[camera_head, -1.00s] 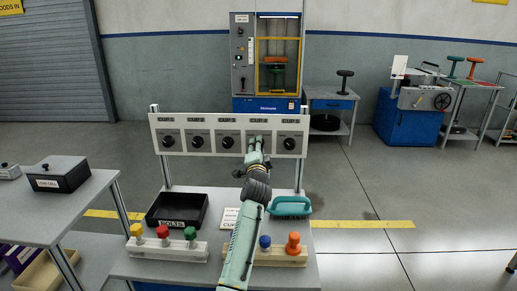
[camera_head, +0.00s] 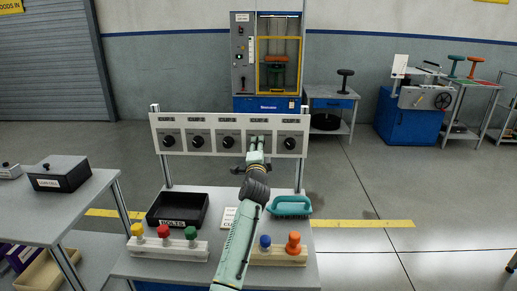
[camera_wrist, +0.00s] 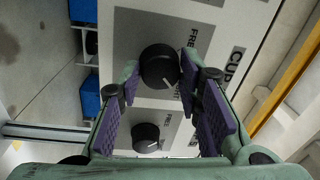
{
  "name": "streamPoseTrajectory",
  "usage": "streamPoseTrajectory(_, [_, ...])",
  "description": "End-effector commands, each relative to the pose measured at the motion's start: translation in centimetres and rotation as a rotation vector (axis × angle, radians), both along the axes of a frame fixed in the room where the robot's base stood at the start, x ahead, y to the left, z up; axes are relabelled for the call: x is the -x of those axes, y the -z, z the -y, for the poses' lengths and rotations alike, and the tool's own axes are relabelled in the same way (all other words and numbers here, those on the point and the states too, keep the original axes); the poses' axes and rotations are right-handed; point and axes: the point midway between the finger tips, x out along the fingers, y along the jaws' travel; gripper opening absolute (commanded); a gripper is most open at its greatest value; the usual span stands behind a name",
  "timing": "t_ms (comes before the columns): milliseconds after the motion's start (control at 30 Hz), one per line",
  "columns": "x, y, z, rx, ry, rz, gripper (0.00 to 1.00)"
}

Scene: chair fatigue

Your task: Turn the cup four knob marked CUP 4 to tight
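FREE is readable near the knob; the other word is partly hidden.
Another black knob (camera_wrist: 146,137) is close by in the wrist view. The fifth knob (camera_head: 290,143) is just right of my gripper.

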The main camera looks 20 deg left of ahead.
Motion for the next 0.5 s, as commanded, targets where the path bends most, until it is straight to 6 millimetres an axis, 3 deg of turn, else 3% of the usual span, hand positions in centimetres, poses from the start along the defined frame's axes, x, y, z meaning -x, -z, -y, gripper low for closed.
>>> streamPoseTrajectory(300, [-0.01,-0.06,0.04,0.000,0.001,0.001,0.52])
streamPoseTrajectory(500, [0.00,-0.03,0.01,0.001,0.000,0.000,0.52])
